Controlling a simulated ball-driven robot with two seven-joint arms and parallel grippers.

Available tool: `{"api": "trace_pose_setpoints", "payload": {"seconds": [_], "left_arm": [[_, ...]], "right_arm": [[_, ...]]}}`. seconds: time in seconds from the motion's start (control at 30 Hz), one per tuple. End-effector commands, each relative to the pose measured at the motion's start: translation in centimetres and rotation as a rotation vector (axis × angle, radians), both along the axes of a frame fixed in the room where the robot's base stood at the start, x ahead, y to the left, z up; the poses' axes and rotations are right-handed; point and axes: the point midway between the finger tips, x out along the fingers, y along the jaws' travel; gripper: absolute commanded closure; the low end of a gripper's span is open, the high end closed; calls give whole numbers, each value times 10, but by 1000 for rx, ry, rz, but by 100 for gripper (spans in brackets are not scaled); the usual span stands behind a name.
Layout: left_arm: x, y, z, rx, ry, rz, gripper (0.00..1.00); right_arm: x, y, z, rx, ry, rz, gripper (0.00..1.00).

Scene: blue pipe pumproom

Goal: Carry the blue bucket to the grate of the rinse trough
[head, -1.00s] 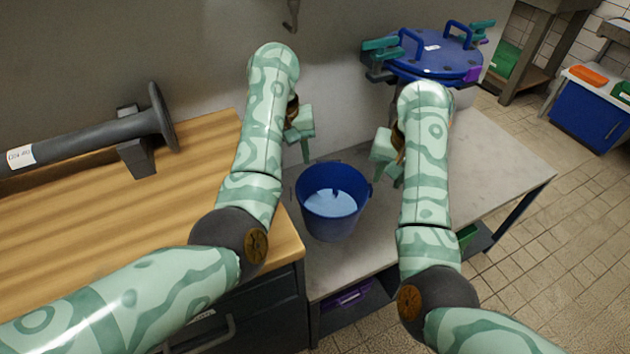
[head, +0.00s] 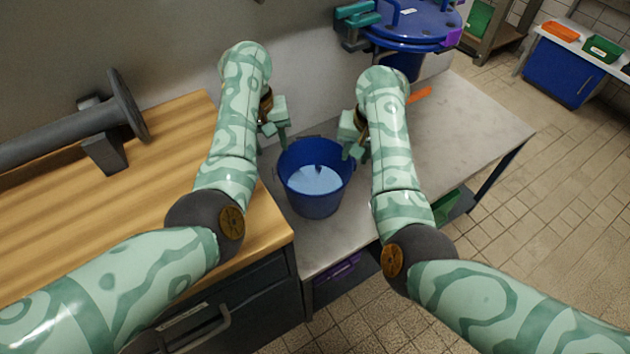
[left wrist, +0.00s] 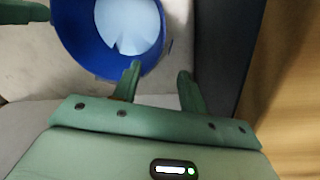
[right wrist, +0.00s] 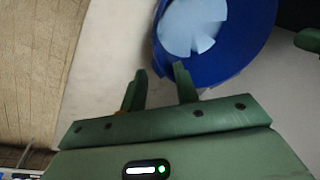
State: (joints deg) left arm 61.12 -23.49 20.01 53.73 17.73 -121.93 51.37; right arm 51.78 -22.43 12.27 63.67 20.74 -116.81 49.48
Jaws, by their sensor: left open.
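The blue bucket (head: 312,200) stands upright on the grey bench top, with pale blue inside and a small dark shape in it. It also shows in the left wrist view (left wrist: 78,35) and the right wrist view (right wrist: 243,48). My left gripper (head: 277,138) is at the bucket's far left rim, fingers apart. In the left wrist view (left wrist: 160,72) one finger overlaps the rim; I cannot tell if it touches. My right gripper (head: 352,152) is at the far right rim, fingers apart and empty in the right wrist view (right wrist: 160,72). I cannot make out the trough or its grate.
The grey bench top (head: 470,130) is mostly clear right of the bucket. A blue lidded vessel (head: 410,30) stands behind, with an orange item (head: 420,95) near it. A wooden worktop (head: 180,180) holding a grey flanged pipe (head: 60,135) lies left. Tiled floor lies right.

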Motion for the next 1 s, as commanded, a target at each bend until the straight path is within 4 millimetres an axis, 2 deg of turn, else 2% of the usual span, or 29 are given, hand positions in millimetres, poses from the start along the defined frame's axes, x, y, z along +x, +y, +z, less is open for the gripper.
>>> {"api": "trace_pose_setpoints", "payload": {"seconds": [0.1, 0.4, 0.7, 1.0], "left_arm": [[0, -3, -24, -2, 4, 1, 58], [1, -8, -81, 3, 2, -2, 58], [2, -11, -101, 1, 0, -1, 58], [2, -11, -104, 0, -1, 0, 58]], "right_arm": [[2, 1, -25, -5, 4, 0, 70], [10, 8, -80, -5, 3, 1, 70], [13, 12, -100, -2, 0, 1, 70], [13, 12, -103, -1, -1, 0, 70]]}}
